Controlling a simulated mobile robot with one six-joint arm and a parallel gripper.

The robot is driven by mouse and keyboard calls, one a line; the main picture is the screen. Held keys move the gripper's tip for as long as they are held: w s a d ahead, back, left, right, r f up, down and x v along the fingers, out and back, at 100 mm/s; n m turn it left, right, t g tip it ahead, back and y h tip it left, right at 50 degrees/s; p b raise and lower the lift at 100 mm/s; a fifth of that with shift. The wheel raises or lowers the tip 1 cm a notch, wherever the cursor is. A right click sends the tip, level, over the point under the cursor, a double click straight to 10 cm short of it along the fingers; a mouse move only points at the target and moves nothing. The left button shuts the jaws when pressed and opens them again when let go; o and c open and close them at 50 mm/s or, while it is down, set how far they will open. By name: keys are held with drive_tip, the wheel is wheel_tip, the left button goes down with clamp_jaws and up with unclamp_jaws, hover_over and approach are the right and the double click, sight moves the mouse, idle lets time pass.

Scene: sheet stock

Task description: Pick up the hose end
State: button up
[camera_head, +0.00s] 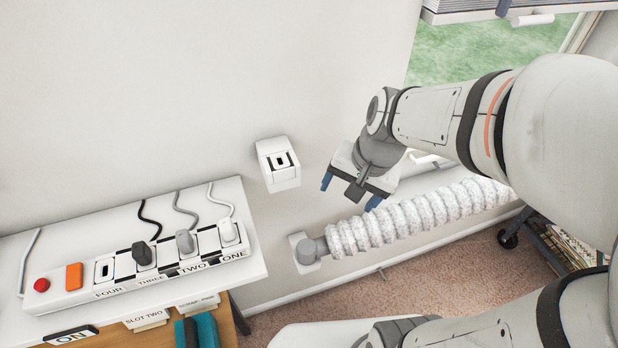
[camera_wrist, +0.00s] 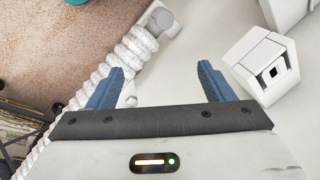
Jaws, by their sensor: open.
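The white ribbed hose (camera_head: 415,217) runs along the wall from the right. Its grey hose end (camera_head: 314,249) meets a pale square fitting (camera_head: 301,262) low on the wall; I cannot tell how firmly they are joined. In the wrist view the hose (camera_wrist: 122,58) runs down the left, with its grey hose end (camera_wrist: 160,18) at the top middle. My gripper (camera_head: 349,192) is open and empty, with blue fingers, above the hose and up and right of the hose end. The open fingers also show in the wrist view (camera_wrist: 162,74), below the hose end and apart from it.
A white wall box (camera_head: 279,166) with a dark opening is left of my gripper. A white shelf (camera_head: 255,262) at left carries a labelled power strip (camera_head: 160,272) with plugs and cords. A window (camera_head: 485,50) is at upper right, carpet (camera_head: 440,285) below.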

drive_tip(key=shift+o, duration=0.4)
drive_tip(key=w+a+f+m+b, duration=0.1)
drive_tip(key=w+f+m+b, duration=0.1)
drive_tip(key=f, duration=0.5)
drive_tip(key=w+a+f+m+g+y+b, duration=0.1)
drive_tip(key=w+a+f+m+b, duration=0.1)
drive_tip(key=f, duration=0.6)
drive_tip(key=shift+w+a+f+m+b, duration=0.2)
drive_tip(key=shift+m+b, duration=0.45)
drive_tip(key=shift+m, duration=0.55)
drive_tip(key=m+y+b, duration=0.1)
drive_tip(key=m+b, duration=0.3)
drive_tip(key=m, duration=0.2)
hover_over(311, 246)
drive_tip(key=d, duration=0.2)
wheel_tip(311, 246, down, 12)
drive_tip(key=shift+g, duration=0.5)
drive_tip(key=b+x, duration=0.1)
drive_tip(key=x, duration=0.4)
drive_tip(key=b+x, duration=0.1)
drive_tip(key=x, duration=0.1)
drive_tip(key=shift+d+f+b, duration=0.2)
drive_tip(key=shift+f+b, duration=0.1)
drive_tip(key=shift+f, duration=0.15)
drive_tip(key=shift+a+f, duration=0.15)
drive_tip(key=shift+f, duration=0.15)
drive_tip(key=shift+c, duration=0.6)
drive_tip(key=shift+w, duration=0.1)
drive_tip(key=c, duration=1)
drive_tip(key=shift+r, duration=0.1)
